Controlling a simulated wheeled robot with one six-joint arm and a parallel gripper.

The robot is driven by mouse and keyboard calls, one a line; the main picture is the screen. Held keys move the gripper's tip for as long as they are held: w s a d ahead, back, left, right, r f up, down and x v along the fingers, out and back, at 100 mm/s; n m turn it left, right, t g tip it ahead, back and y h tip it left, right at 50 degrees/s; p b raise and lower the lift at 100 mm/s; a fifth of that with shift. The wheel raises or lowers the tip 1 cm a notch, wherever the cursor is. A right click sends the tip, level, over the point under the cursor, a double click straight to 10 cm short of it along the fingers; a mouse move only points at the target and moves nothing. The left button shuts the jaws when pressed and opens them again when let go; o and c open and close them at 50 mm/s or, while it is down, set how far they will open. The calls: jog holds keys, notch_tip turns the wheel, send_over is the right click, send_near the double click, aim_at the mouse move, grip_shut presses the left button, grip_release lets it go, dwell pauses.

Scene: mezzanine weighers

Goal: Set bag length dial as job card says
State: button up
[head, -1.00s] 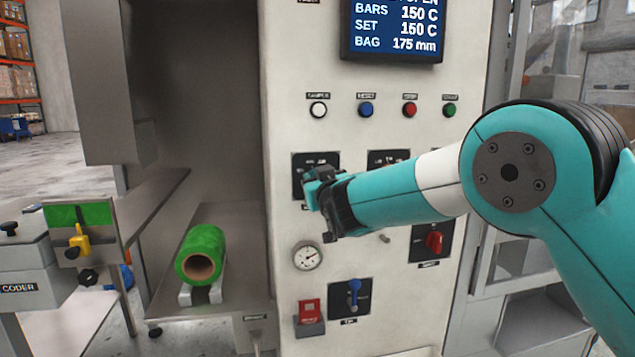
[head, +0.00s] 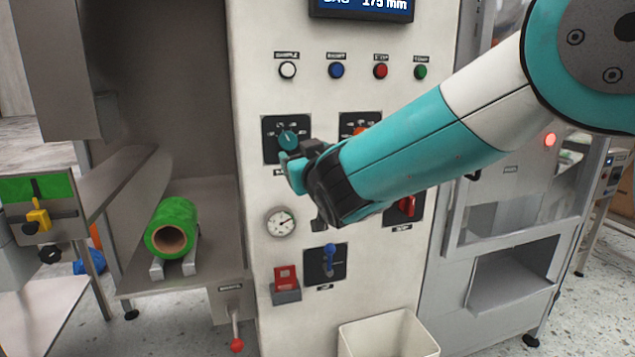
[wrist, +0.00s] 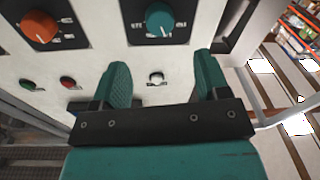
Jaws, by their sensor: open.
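A teal dial (head: 288,139) with a pointer sits on a black plate at the panel's upper left; its lower label is mostly hidden by my gripper. The dial also shows in the wrist view (wrist: 160,20), beyond the fingertips. My gripper (head: 294,168) is open and empty, just below and in front of the dial, apart from it as seen in the wrist view (wrist: 162,72). An orange dial (wrist: 40,28) sits beside it, partly hidden by my arm in the head view. The display (head: 362,6) is cut off and shows 175 mm. No job card is readable in view.
White (head: 288,70), blue (head: 336,70), red (head: 380,70) and green (head: 420,72) buttons line the panel above the dials. Below are a gauge (head: 281,222), a blue lever (head: 329,258) and a red switch (head: 286,277). A green film roll (head: 172,228) lies left. A bin (head: 388,335) stands below.

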jog(key=b+v, duration=0.2)
jog(key=v, duration=0.5)
jog(key=shift+s, duration=0.4)
jog(key=shift+d+f, duration=0.1)
jog(key=shift+d, duration=0.1)
